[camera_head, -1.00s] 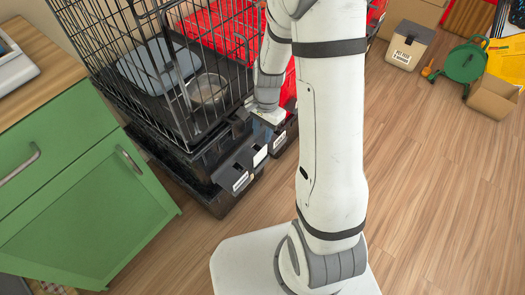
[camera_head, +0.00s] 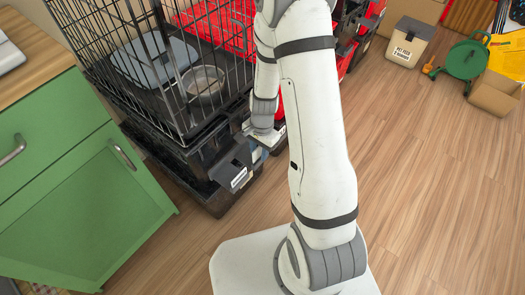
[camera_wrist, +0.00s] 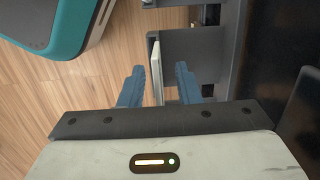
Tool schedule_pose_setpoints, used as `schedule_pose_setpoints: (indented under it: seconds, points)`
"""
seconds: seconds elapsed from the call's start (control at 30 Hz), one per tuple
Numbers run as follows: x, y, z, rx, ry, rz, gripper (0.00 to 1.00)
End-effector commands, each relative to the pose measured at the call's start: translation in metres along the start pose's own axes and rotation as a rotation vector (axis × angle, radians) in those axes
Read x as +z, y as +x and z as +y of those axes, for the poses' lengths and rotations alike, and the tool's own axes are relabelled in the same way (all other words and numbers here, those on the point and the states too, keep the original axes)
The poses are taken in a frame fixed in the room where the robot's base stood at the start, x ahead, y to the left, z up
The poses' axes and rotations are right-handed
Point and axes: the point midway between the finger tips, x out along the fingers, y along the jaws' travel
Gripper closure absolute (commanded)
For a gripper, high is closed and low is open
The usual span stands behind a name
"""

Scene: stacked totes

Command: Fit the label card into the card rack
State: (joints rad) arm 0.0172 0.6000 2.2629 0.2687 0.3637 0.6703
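In the wrist view, my gripper (camera_wrist: 160,68) has its two blue fingers apart. A pale, thin card (camera_wrist: 156,74) stands edge-on between them, with a visible gap to each finger. Beyond the card is a grey panel (camera_wrist: 192,48), which looks like part of the card rack; I cannot tell whether the card is seated in it. In the head view, a dark holder with a white label (camera_head: 238,178) juts from the front of the black tote stack. My wrist is just right of it, and its fingers and the card are mostly hidden there.
A wire cage (camera_head: 150,60) with a metal bowl (camera_head: 203,82) tops the black tote (camera_head: 215,200). A green cabinet (camera_head: 85,190) stands at left. A lidded bin (camera_head: 408,45) and a green round item (camera_head: 463,60) are at the back right. The wooden floor at right is clear.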

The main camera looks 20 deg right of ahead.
Motion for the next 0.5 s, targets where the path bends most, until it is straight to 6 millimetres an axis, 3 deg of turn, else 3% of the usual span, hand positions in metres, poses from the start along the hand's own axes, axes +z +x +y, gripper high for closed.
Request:
schedule_pose_setpoints:
  seconds: [0.17, 0.5]
  points:
    - [0.0001, -0.0008, 0.0, 0.0, 0.0, 0.0, 0.72]
    - [0.0, -0.0009, 0.0, 0.0, 0.0, 0.0, 0.99]
